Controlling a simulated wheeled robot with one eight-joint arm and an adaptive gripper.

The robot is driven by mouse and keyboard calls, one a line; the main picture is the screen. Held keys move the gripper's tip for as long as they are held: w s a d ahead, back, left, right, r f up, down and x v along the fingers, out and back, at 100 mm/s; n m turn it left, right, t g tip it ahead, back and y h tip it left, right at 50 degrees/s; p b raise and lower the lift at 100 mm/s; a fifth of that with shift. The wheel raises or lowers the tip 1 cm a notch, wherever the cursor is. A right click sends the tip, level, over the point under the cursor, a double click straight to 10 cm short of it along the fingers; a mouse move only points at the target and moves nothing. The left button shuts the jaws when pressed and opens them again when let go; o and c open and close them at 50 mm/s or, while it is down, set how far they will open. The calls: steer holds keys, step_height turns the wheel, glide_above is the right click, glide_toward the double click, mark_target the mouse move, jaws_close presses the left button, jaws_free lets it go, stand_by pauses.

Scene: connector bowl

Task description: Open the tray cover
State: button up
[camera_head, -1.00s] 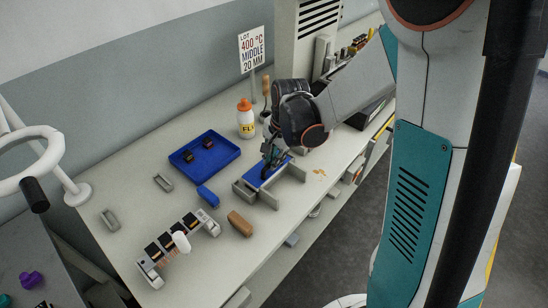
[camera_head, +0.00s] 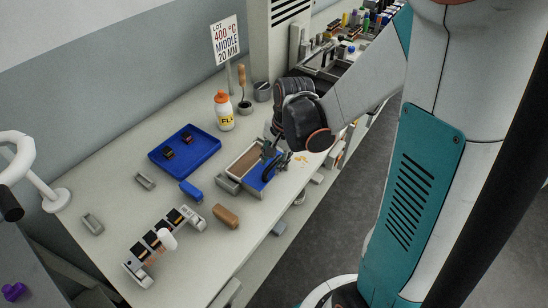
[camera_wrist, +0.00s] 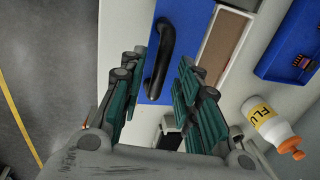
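The tray cover (camera_head: 254,181) is a blue panel with a black handle. It lies over the right part of the grey tray (camera_head: 229,185), whose brown inside (camera_head: 245,160) shows to its left. In the wrist view the cover (camera_wrist: 185,18) is beside the exposed brown inside (camera_wrist: 222,45). The black handle (camera_wrist: 163,50) lies between my gripper's fingers. My gripper (camera_wrist: 158,78) is open, with a gap on the right side of the handle. In the head view my gripper (camera_head: 272,158) is low over the cover and partly hides it.
A blue tray (camera_head: 205,154) with small dark parts is at the left. An orange-capped bottle (camera_head: 224,112) stands behind. A blue block (camera_head: 191,191) and a brown block (camera_head: 226,215) lie near the grey tray. The bench's front edge is close to the right.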

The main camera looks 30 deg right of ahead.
stand_by(0.3)
step_height(320, 180, up, 12)
steer(key=s+d, duration=0.1)
steer(key=s, duration=0.1)
steer(key=shift+s, duration=0.15)
steer(key=shift+f, duration=0.1)
stand_by(0.4)
